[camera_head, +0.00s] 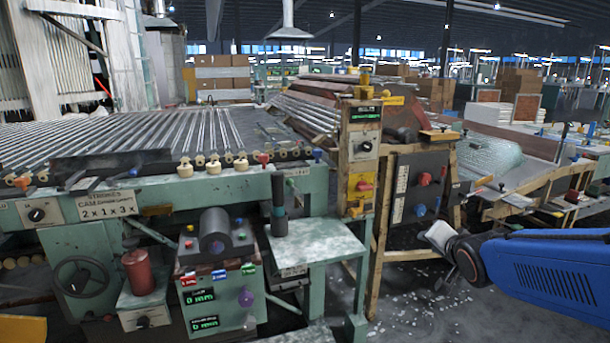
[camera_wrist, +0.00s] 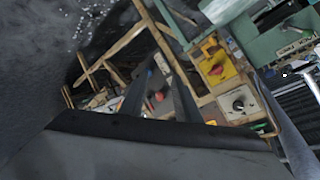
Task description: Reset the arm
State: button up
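My gripper (camera_head: 446,250) is at the right of the head view, at the end of my blue arm, over the floor in front of the wooden frame. In the wrist view my gripper (camera_wrist: 161,60) shows two dark fingers with a clear gap between them. It is open, and nothing shows between the fingers except the machinery beyond. The gripper touches nothing that I can see. In the head view its fingers are small and partly merged with the wrist.
A wooden-framed machine with a grey control panel (camera_head: 420,185) stands behind the gripper. A yellow control post (camera_head: 361,150) and a pale green side table (camera_head: 315,244) are to its left. A long conveyor of glass tubes (camera_head: 150,130) fills the left. Pale shards (camera_head: 405,300) litter the floor.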

jog(key=s+a+f+n+g, duration=0.2)
jog(key=s+n+g, duration=0.1)
jog(key=s, duration=1)
jog(key=s+a+f+n+g, duration=0.1)
jog(key=s+f+n+g, duration=0.2)
jog(key=s, duration=1.1)
jog(key=n+g, duration=0.1)
jog(key=n, duration=0.2)
jog(key=shift+s+a+g+y, duration=0.15)
jog(key=shift+a+g+y, duration=0.15)
jog(key=shift+a+y, duration=0.1)
